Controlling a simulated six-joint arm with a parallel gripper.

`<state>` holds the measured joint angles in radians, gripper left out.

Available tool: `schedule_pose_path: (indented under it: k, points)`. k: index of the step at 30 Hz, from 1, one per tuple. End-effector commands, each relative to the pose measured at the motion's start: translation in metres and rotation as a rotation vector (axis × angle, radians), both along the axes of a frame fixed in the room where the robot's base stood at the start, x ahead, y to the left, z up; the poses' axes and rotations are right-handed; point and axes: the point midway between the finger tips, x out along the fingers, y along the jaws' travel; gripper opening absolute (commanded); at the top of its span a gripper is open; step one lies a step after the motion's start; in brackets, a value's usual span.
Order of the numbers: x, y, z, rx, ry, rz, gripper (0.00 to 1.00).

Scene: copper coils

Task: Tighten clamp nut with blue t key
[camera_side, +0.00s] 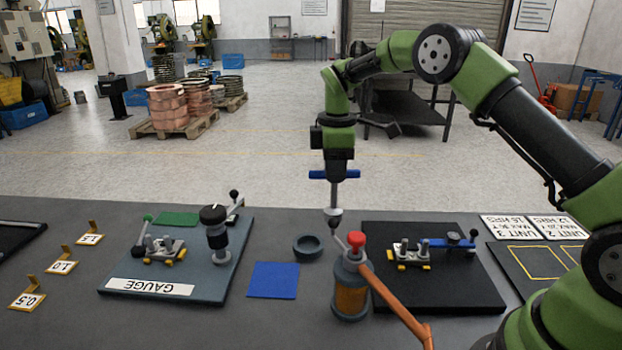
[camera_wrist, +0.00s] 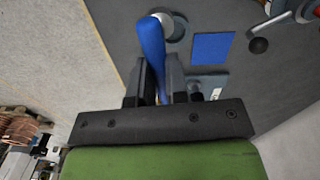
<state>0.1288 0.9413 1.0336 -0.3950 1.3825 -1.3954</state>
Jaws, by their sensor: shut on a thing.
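My gripper (camera_side: 335,172) is shut on the blue handle of the T key (camera_side: 320,174), and the key's steel shaft hangs upright with its socket end down. The key is raised near the table's far edge, behind the oil can. In the wrist view, the blue handle (camera_wrist: 152,48) lies between the two dark fingers of the gripper (camera_wrist: 158,75). A clamp fixture with a blue bar (camera_side: 446,243) sits on the black plate (camera_side: 455,292), right of and lower than the key. I cannot make out the clamp nut clearly.
A dark ring (camera_side: 307,247), blue mat (camera_side: 273,280) and gauge plate (camera_side: 205,290) with a fixture lie left. Numbered yellow tags (camera_side: 60,267) stand far left.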

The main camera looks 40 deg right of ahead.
Motion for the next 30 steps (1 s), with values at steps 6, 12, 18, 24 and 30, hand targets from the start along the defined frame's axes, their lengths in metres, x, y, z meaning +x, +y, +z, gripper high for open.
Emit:
schedule_pose_path:
  k: [6,12,18,24,30]
  points:
    - [-0.07,-0.087,0.028,-0.001,0.002,0.16,0.0]
    - [-0.147,-0.127,0.041,0.002,0.004,0.314,0.0]
    - [-0.192,-0.136,0.045,0.006,0.005,0.406,0.0]
    - [-0.203,-0.137,0.041,0.009,0.006,0.434,0.0]
    - [-0.203,-0.136,0.024,0.011,0.007,0.435,0.0]
